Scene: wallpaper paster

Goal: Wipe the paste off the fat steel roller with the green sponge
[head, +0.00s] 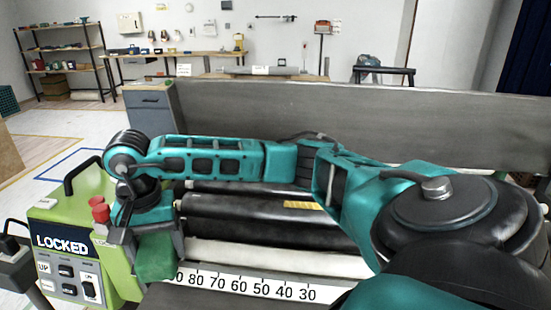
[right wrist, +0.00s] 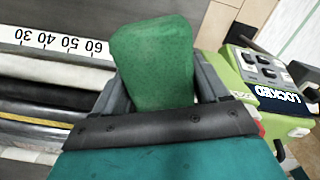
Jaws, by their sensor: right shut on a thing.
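My right gripper (head: 150,225) is shut on the green sponge (head: 155,257), which hangs below its fingers at the left end of the rollers. In the right wrist view the sponge (right wrist: 153,62) sticks out between the two grey fingers. A pale, whitish roller (head: 290,258) lies behind the number scale. Behind it are a thick, glossy dark roller (head: 270,234) and another dark roller (head: 225,205). I cannot tell for certain which is the fat steel roller, or where paste lies. Whether the sponge touches a roller is unclear. My left gripper is not in view.
A green control box (head: 70,215) marked LOCKED, with a red knob (head: 100,210), stands left of the sponge. A white number scale (head: 235,283) runs along the front. A long grey panel (head: 350,120) stands behind the rollers. My right arm crosses above them.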

